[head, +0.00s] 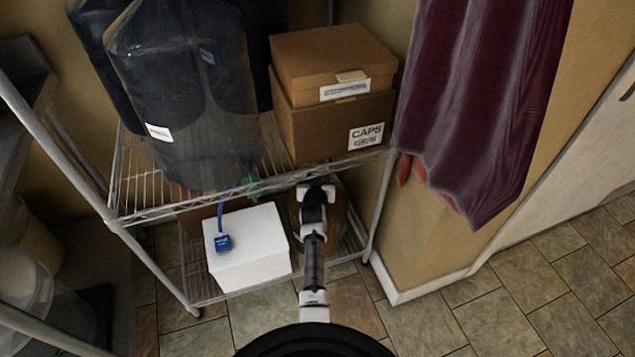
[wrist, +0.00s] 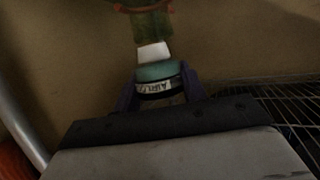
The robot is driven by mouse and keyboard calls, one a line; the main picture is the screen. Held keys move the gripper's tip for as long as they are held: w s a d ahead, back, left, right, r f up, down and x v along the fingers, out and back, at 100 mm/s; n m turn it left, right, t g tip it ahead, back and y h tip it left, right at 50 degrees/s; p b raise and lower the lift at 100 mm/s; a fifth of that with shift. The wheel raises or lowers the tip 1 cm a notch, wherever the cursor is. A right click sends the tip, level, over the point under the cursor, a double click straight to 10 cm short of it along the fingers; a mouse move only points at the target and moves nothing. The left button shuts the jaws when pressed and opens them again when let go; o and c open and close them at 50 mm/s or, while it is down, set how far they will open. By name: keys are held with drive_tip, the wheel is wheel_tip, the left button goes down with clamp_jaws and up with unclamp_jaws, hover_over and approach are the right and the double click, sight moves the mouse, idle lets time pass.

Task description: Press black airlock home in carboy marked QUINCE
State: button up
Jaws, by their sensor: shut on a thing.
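In the wrist view my gripper (wrist: 160,80) is shut on an airlock (wrist: 157,72), a round piece with a teal top, a dark rim and a white label reading "AIRL…". A white tapered part (wrist: 153,52) stands beyond it, in line with a greenish neck (wrist: 152,26) under an orange-brown rim. The white part seems to meet the neck; I cannot tell how deep it sits. In the head view my arm reaches under the wire shelf, and my gripper and the airlock are hidden. No QUINCE marking is readable.
Below is a white box (head: 258,255) with a blue tag (head: 223,243) hanging in front. A maroon cloth (head: 480,100) hangs at right. Tiled floor at lower right is clear.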

drive_tip(key=shift+w+d+f+b, duration=0.1)
drive_tip(key=shift+w+f+b, duration=0.05)
drive_tip(key=shift+w+b, duration=1.4)
drive_tip(key=shift+w, duration=0.45)
drive_tip(key=shift+f+b, duration=0.4)
drive_tip(key=shift+b, duration=0.1)
idle(0.7)
drive_tip(key=shift+f, duration=0.25)
drive_tip(key=shift+f+b, duration=0.65)
drive_tip(key=shift+b, duration=0.35)
idle(2.6)
drive_tip(key=shift+r, duration=0.15)
idle(0.5)
drive_tip(key=o, duration=1.1)
drive_tip(key=shift+r, duration=0.1)
